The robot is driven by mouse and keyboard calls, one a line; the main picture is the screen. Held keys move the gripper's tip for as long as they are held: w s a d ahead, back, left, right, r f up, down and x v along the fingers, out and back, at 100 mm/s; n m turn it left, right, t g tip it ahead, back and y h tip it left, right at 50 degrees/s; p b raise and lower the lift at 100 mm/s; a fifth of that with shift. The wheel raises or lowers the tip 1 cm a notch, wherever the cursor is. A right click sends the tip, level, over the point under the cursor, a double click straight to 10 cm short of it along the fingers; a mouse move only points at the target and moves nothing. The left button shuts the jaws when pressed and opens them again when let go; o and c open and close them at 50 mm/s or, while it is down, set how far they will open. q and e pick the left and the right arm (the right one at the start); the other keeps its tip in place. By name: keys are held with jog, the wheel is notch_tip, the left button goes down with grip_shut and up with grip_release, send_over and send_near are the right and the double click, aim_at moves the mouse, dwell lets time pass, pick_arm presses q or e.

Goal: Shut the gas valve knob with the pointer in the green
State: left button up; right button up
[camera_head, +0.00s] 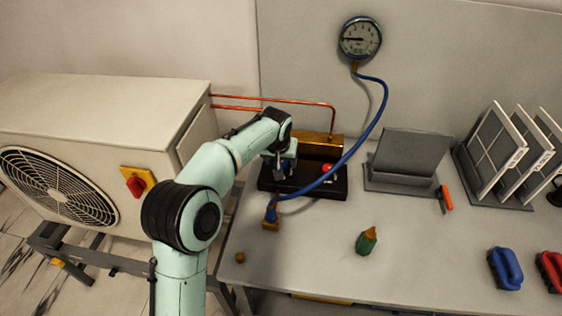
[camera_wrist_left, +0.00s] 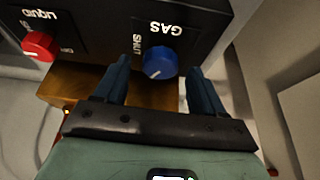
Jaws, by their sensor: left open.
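The blue gas valve knob (camera_wrist_left: 160,62) sits on a black panel under the word GAS, with SHUT printed to its left in the left wrist view. A small pale mark shows on its face. My left gripper (camera_wrist_left: 159,74) is open, its fingertips on either side of the knob; I cannot tell whether they touch it. In the head view my left gripper (camera_head: 284,168) is over the left part of the black valve block (camera_head: 312,188) and hides the blue knob. The gauge (camera_head: 360,38) on the back panel has its needle pointing left; its green zone is too small to make out.
A red knob (camera_wrist_left: 38,46) marked LIQUID is beside the blue one. A blue hose (camera_head: 372,125) runs from the gauge down across the block. The bench front is mostly clear.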

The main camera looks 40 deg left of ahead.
pick_arm(q)
jog(key=shift+w+a+f, duration=0.15)
jog(key=shift+w+f, duration=0.1)
jog(key=shift+f, duration=0.3)
jog(key=c, duration=1.1)
jog(key=shift+o, duration=0.2)
